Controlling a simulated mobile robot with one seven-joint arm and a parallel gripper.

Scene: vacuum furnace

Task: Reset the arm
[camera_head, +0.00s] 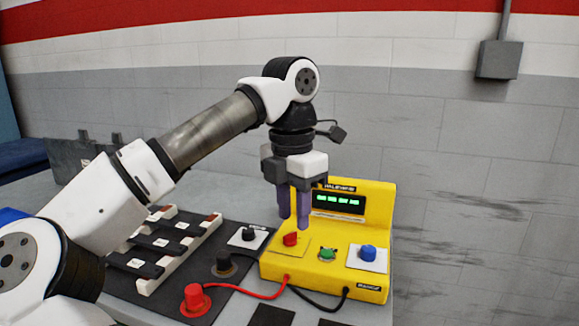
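My arm reaches in from the lower left and bends down over the table. My gripper (294,216) points down with two purple fingers, set apart with nothing seen between them. Its fingertips are above the left part of the yellow control box (375,225), in front of its upright face in this view. The box has a lit green display (338,201), a red knob (291,239), a green knob (327,254) and a blue knob (368,252). I cannot tell how far the fingertips are above the red knob.
A red plug (194,298) with a red cable and a black plug (223,263) lie left of the box. A small black knob (248,234) is on a white plate. A rack with dark slabs (152,243) stands further left. A grey wall box (498,59) hangs at upper right.

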